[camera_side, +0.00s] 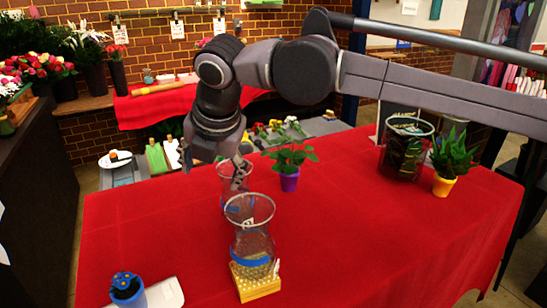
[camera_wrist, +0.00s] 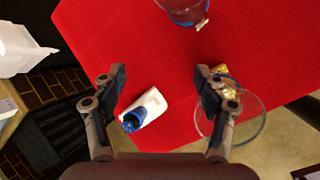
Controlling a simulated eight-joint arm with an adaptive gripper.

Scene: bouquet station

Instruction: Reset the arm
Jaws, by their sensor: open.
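My gripper (camera_side: 214,165) hangs above the red-covered table in the side view, left of the glass vases. In the wrist view my gripper (camera_wrist: 160,78) has its two fingers wide apart, with only red cloth and a white item below between them. Nothing is held. In the side view, one finger overlaps the rear glass vase (camera_side: 228,192); I cannot tell whether they touch.
Purple-potted (camera_side: 289,183) and yellow-potted (camera_side: 442,186) plants and a dark vase (camera_side: 403,165) stand farther back. The red table's (camera_side: 370,250) front right is clear.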

